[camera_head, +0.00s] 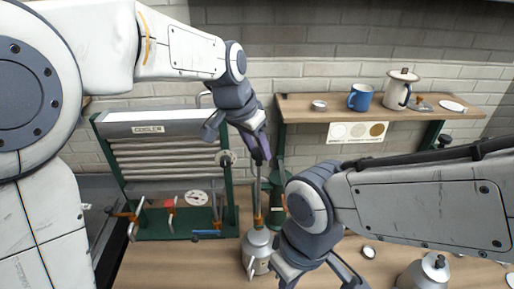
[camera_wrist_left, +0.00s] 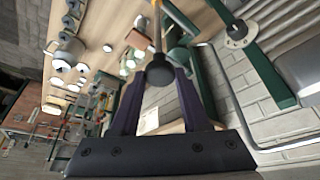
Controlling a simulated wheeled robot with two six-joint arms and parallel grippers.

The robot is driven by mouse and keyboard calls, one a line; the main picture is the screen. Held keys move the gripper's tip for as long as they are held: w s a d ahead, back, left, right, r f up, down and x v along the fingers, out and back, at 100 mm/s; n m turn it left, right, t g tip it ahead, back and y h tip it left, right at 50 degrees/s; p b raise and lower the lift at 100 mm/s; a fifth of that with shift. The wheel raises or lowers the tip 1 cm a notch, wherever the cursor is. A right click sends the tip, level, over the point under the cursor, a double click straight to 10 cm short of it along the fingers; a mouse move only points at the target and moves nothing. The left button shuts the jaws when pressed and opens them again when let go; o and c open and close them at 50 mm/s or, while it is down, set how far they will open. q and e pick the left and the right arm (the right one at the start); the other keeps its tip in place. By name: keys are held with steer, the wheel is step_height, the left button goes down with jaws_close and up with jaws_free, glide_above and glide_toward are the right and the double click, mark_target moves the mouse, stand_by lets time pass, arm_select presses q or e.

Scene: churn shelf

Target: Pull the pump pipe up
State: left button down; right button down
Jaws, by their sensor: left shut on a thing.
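The pump pipe (camera_head: 258,203) is a thin upright grey rod with an orange-brown section low down. It rises from the top of a metal can (camera_head: 256,242) on the bench. My left gripper (camera_head: 259,154) is shut on the top of the pipe. In the left wrist view, the dark round knob (camera_wrist_left: 160,71) of the pipe sits between the purple fingers, and the orange part of the pipe extends beyond it. My right gripper (camera_head: 318,279) is low in front, beside the can, with its fingers spread and nothing visible between them; its tips are partly cut off.
A green-framed unit with metal slats (camera_head: 165,160) stands at left, with valves below. A wooden shelf (camera_head: 330,115) at right carries a blue mug (camera_head: 360,97) and a white enamel pot (camera_head: 399,90). Another metal can (camera_head: 428,273) stands at bottom right. My right arm covers much of the bench.

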arm_select(q)
steer(key=shift+r, duration=0.3)
steer(key=c, duration=0.8)
jaws_free()
steer(key=shift+w, duration=0.1)
steer(key=o, duration=0.4)
steer(key=shift+f, duration=0.1)
steer(key=shift+s+a+r, duration=0.1)
steer(key=shift+s+r, duration=0.1)
steer(key=shift+r, duration=0.25)
steer(key=b+v, duration=0.2)
steer(key=v, duration=0.7)
steer(key=shift+s+a+r, duration=0.1)
steer(key=shift+a+r, duration=0.05)
steer(key=shift+r, duration=0.15)
